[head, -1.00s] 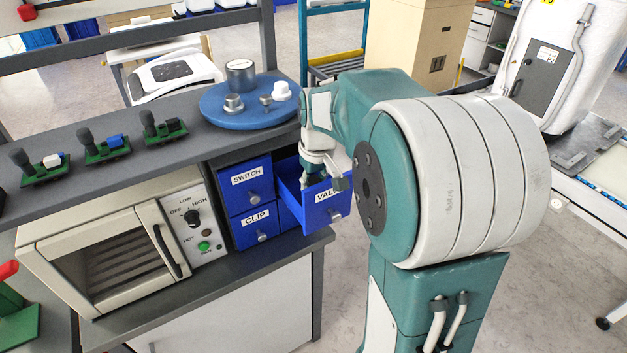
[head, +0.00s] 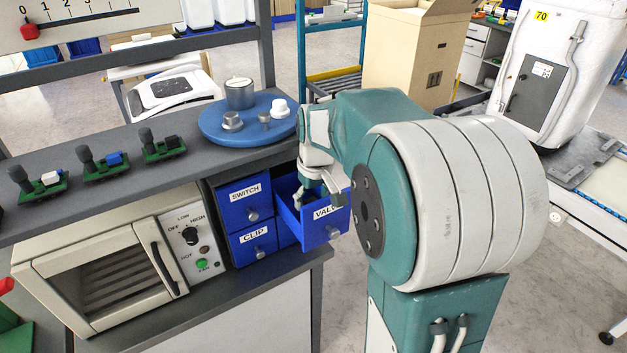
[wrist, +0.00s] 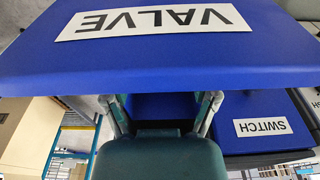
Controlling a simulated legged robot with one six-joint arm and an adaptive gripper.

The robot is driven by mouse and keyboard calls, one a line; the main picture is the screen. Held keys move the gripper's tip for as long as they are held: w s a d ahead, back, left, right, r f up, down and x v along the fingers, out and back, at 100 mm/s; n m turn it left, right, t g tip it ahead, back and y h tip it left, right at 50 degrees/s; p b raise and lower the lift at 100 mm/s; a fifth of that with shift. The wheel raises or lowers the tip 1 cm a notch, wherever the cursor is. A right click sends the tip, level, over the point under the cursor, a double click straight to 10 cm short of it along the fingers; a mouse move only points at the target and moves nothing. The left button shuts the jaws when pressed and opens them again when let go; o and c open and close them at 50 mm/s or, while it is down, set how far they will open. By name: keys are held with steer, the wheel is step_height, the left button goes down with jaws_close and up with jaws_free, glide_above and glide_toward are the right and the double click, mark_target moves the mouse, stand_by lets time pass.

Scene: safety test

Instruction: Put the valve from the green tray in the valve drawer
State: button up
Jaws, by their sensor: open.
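The blue valve drawer (head: 319,213) is pulled open at the right of the drawer block in the head view. Its VALVE label shows large and upside down on the drawer front (wrist: 160,62) in the wrist view. My gripper (head: 315,194) points down at the open drawer. In the wrist view my gripper (wrist: 163,101) has its two fingers spread, and their tips pass behind the edge of the drawer front. Blue shows between the fingers, with no valve visible there. I cannot make out a valve or the drawer's floor. A green piece (head: 14,338) at the lower left is cut off; I cannot tell whether it is the green tray.
Closed SWITCH (head: 245,207) and CLIP (head: 254,246) drawers stand left of the open one. An oven (head: 105,270) is further left. The shelf above holds a round blue platter (head: 215,128) with metal parts and three green lever boards (head: 108,168).

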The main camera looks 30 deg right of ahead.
step_height(320, 180, up, 12)
steer(key=s, duration=0.2)
steer(key=s+a+f+t, duration=0.2)
steer(key=s+a+f, duration=0.1)
steer(key=s+a, duration=0.3)
steer(key=s+a+f+t, duration=0.2)
steer(key=s+a, duration=0.4)
steer(key=s, duration=0.5)
steer(key=shift+a+f, duration=0.3)
steer(key=shift+f, duration=0.1)
steer(key=shift+m, duration=0.3)
